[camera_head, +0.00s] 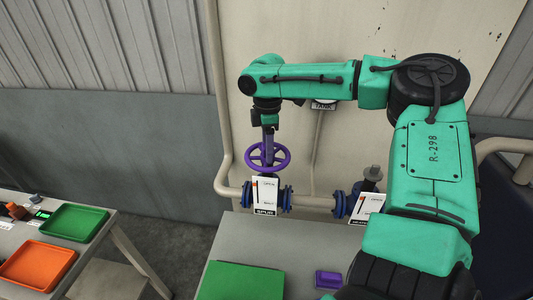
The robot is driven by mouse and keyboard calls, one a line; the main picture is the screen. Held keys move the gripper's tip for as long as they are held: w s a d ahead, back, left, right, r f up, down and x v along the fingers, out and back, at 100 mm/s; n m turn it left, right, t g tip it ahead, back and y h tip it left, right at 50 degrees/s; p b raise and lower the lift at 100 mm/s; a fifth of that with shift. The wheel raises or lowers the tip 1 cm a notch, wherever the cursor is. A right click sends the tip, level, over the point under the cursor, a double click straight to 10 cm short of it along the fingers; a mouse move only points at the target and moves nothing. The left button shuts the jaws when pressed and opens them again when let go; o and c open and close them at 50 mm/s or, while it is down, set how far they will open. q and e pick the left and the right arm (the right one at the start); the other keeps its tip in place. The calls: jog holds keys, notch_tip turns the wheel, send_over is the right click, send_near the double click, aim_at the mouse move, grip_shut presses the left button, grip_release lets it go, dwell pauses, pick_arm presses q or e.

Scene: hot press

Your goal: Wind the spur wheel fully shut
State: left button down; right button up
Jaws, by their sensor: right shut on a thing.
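The spur wheel (284,157) is a purple spoked handwheel on the pipe at the back of the grey bench. Below it stand a white indicator card (265,188) and a plate reading SPUR (265,211). The card's pointer is too small to read. My right gripper (268,146) comes straight down from above and is shut on the spur wheel at its middle. The fingertips are small and partly blend with the wheel. My left gripper is not in view.
A second valve with blue flanges (340,204) and a white card (366,207) sits to the right, partly behind my right arm. A green mat (241,282) and a purple block (329,280) lie on the bench. Green (73,222) and orange (36,266) trays stand on the left table.

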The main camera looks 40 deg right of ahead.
jog(key=m, duration=0.5)
jog(key=shift+m, duration=0.4)
jog(key=m, duration=0.5)
jog(key=shift+m, duration=0.4)
jog(key=m, duration=0.4)
jog(key=shift+m, duration=0.3)
jog(key=m, duration=0.7)
jog(key=shift+m, duration=1.2)
